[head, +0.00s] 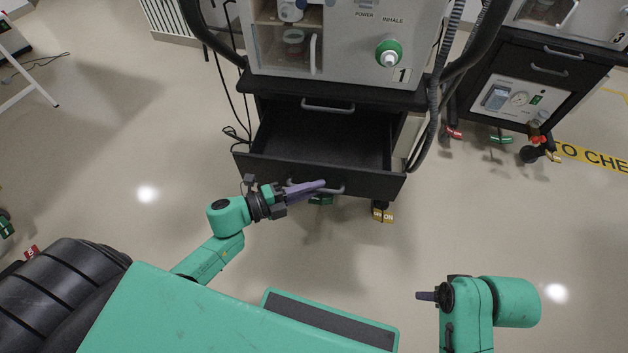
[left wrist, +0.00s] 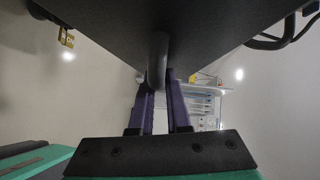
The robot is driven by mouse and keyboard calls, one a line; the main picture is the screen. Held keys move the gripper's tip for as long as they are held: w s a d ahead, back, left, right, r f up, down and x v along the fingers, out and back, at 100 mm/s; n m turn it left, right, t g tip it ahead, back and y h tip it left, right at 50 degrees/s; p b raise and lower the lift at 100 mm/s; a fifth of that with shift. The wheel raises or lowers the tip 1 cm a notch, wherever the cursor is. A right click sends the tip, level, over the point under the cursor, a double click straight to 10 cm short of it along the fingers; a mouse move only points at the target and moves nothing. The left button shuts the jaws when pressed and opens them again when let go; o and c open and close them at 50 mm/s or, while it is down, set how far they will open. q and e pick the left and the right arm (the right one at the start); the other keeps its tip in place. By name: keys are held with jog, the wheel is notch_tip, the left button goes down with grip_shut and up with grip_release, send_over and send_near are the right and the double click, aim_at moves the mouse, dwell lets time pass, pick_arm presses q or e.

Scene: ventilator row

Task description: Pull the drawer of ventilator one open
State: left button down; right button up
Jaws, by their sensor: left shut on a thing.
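Ventilator one (head: 350,35) is a pale grey unit labelled 1 on a dark cart. Its lower drawer (head: 377,181) stands well out from the cart, and its empty black inside shows from above. A grey bar handle (head: 338,190) is on the drawer front. My left gripper (head: 318,185) has its purple fingers shut on this handle. In the left wrist view the fingers (left wrist: 160,95) lie on both sides of the handle (left wrist: 157,58), below the dark drawer front. My right gripper (head: 424,296) is apart from the cart, at the lower right; its finger gap is not clear.
An upper drawer with its own handle (head: 328,107) is shut above the open one. Hoses (head: 436,100) hang at the cart's right side. Another ventilator cart (head: 540,75), marked 3, stands at the right. The floor left of the cart is mostly clear.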

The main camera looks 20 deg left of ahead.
dwell(0.3)
pick_arm(q)
jog(key=c, duration=1.2)
grip_release()
jog(key=shift+o, duration=0.2)
jog(key=shift+s+a, duration=0.15)
jog(key=p+v, duration=0.2)
jog(key=v, duration=1.2)
pick_arm(e)
jog(key=f, duration=0.3)
jog(key=w+f, duration=0.1)
jog(key=f, duration=0.1)
jog(key=shift+d+f, duration=0.15)
jog(key=shift+f, duration=0.2)
pick_arm(q)
jog(key=shift+a, duration=0.1)
